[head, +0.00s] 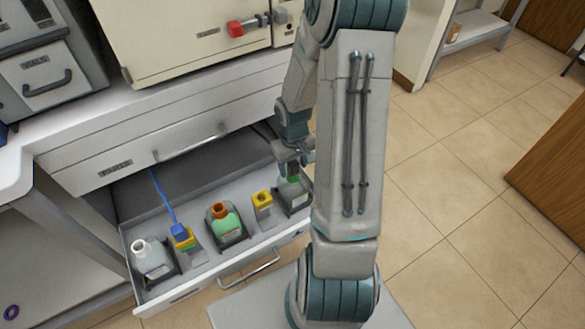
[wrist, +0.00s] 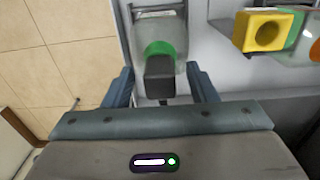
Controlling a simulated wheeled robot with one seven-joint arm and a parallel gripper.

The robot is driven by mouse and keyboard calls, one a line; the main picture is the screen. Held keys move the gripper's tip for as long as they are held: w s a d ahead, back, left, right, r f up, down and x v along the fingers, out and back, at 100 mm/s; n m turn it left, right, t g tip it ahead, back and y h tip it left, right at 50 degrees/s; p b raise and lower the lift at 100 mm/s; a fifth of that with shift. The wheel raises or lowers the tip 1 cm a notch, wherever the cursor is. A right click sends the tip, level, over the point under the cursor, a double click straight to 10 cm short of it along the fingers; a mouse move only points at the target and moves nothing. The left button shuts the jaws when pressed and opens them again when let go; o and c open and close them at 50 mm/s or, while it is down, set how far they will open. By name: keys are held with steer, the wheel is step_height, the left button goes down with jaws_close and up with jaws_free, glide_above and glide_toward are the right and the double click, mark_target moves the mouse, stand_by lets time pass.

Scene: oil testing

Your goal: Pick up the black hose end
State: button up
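The black hose end (wrist: 160,78) shows in the wrist view as a dark block at the green top (wrist: 160,49) of a clear bottle (wrist: 158,22). My gripper (wrist: 161,86) is open, with one finger on each side of the black hose end and a visible gap on both sides. In the head view, my gripper (head: 294,160) points down over the bottle (head: 293,192) at the right end of the open drawer (head: 203,258). There, my gripper mostly hides the hose end.
The drawer also holds a white bottle (head: 150,256), a green bottle with orange cap (head: 226,222), a yellow holder (head: 262,204) and a blue hose end (head: 179,231) on another yellow holder. Cabinet fronts (head: 130,165) stand behind. Tiled floor (head: 450,190) is clear to the right.

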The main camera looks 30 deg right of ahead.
steer(key=c, duration=0.9)
steer(key=shift+r, duration=0.1)
